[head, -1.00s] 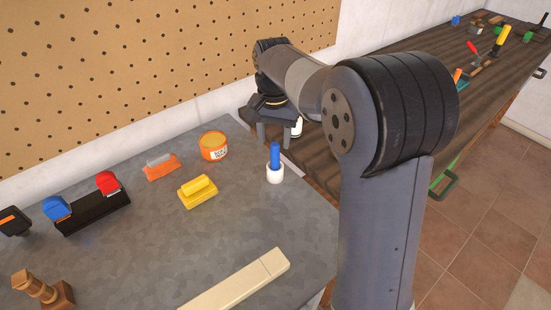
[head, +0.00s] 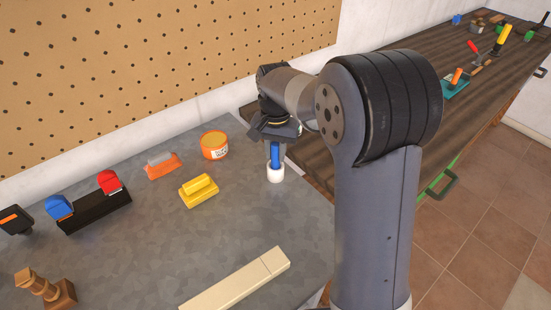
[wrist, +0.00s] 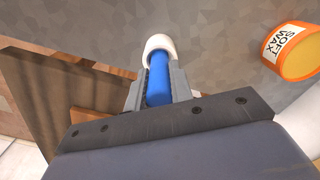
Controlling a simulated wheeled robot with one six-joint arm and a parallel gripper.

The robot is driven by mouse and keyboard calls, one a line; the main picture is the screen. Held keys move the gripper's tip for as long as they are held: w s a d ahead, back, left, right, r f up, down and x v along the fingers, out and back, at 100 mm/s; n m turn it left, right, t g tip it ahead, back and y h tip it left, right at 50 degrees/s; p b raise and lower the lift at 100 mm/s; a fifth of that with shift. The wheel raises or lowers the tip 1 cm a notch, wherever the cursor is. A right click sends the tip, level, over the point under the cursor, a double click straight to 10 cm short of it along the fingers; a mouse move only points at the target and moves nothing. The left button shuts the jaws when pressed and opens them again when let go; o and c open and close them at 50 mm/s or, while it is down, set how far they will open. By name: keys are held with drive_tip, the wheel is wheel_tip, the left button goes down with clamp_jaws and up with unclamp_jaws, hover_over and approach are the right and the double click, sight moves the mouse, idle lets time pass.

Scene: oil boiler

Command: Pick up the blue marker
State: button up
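The blue marker (head: 275,153) stands upright in a small white round holder (head: 275,173) near the right edge of the grey worktop (head: 235,235). My gripper (head: 275,148) is at the marker from above, with a finger on either side of it. In the wrist view the marker (wrist: 159,80) fills the gap between the two fingers, and the gripper (wrist: 158,85) looks shut on it. The white holder (wrist: 159,43) shows just beyond the fingertips. The marker's upper end is hidden by my gripper in the head view.
An orange soft wax tin (head: 214,145) stands left of the marker, also in the wrist view (wrist: 292,50). A yellow block (head: 198,191), an orange-handled brush (head: 162,166) and a long cream bar (head: 240,280) lie on the worktop. A pegboard wall (head: 150,60) rises behind.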

clamp_jaws()
wheel_tip(320, 180, up, 10)
drive_tip(key=shift+r, duration=0.1)
idle(0.4)
